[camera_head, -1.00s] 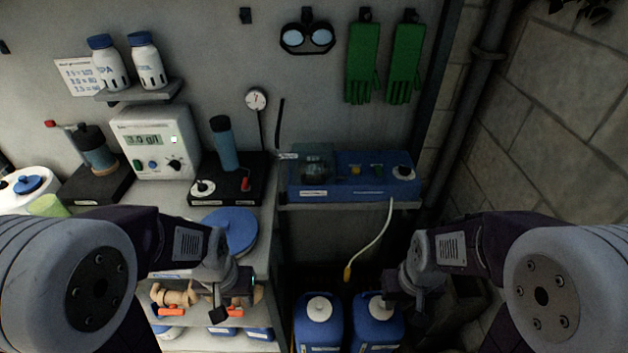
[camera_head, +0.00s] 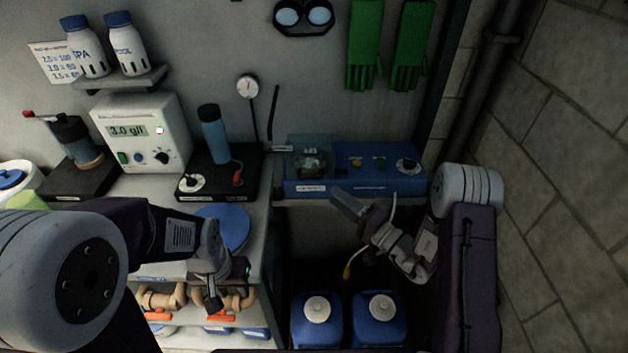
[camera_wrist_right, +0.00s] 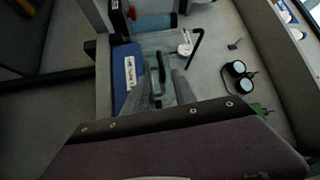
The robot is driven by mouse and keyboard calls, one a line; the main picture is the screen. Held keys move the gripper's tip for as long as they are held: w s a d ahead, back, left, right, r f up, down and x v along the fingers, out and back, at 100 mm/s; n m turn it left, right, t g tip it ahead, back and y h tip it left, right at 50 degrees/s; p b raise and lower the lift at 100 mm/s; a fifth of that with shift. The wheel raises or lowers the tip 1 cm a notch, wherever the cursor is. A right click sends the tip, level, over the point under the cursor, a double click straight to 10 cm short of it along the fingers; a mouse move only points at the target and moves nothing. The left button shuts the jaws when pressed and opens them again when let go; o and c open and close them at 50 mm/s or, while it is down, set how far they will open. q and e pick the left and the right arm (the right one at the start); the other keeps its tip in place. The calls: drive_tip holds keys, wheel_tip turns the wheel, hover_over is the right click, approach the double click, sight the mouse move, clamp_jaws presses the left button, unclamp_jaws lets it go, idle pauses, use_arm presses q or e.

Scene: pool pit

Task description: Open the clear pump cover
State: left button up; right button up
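The clear pump cover (camera_head: 309,146) is a see-through box on the left end of the blue pump unit (camera_head: 350,186). It looks closed over the pump parts inside. It also shows in the right wrist view (camera_wrist_right: 157,48), ahead of the fingers. My right gripper (camera_head: 340,194) is just below and in front of the pump unit's front edge, pointing up-left toward the cover. In the wrist view its two fingers (camera_wrist_right: 161,92) stand apart with nothing clearly held. My left gripper (camera_head: 213,300) hangs low at the left cabinet, pointing down; its fingers are too dark to judge.
A stirrer stand (camera_head: 216,180) with a blue cylinder is left of the pump. Two blue canisters (camera_head: 316,325) stand on the floor. Green gloves (camera_head: 366,45) and goggles (camera_head: 303,16) hang above.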

sight(317, 159)
drive_tip(key=p+x, duration=0.2)
drive_tip(key=x, duration=0.7)
drive_tip(key=shift+s, duration=0.1)
clamp_jaws()
idle(1.2)
